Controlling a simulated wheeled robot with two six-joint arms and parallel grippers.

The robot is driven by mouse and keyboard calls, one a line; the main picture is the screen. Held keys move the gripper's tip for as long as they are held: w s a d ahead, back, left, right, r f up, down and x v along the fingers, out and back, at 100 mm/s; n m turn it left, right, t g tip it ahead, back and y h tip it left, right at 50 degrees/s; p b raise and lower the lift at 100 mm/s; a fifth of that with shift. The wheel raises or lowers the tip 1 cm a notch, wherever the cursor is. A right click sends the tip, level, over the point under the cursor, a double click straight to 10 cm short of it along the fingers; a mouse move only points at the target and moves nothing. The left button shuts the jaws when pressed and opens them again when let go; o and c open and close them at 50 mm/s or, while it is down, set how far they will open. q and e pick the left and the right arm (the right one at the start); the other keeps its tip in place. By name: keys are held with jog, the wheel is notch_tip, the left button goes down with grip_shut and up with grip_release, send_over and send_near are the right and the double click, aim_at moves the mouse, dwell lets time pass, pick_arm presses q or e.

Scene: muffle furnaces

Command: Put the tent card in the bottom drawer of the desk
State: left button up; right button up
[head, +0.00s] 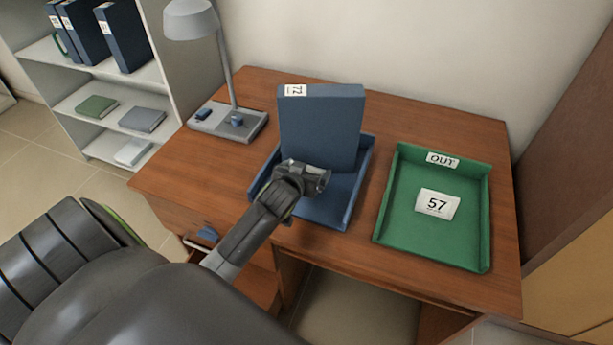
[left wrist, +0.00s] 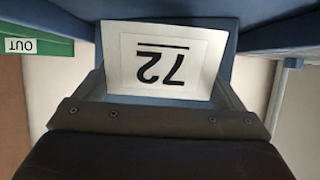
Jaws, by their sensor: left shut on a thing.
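The white tent card (head: 437,204), marked 57, stands in the green OUT tray (head: 383,219) on the right of the desk (head: 170,183). My left gripper (head: 308,176) is over the blue tray (head: 338,216), left of the card and apart from it. It is shut on the blue binder (head: 325,130) marked 72, which stands upright at the blue tray. In the left wrist view, a white 72 label (left wrist: 165,58) appears upside down close in front of the gripper. The desk's drawer side, below left, is mostly hidden by my arm. My right gripper is out of view.
A grey lamp (head: 228,120) stands at the desk's back left. A white shelf (head: 70,86) with binders and books is further left. A small blue item (head: 207,234) shows by a handle at the desk's left front. Bare wood lies between the trays.

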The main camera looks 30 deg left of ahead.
pick_arm(q)
jog(key=shift+f, duration=1.45)
jog(key=shift+s, duration=0.1)
jog(key=shift+f, duration=0.15)
jog(key=o, duration=0.7)
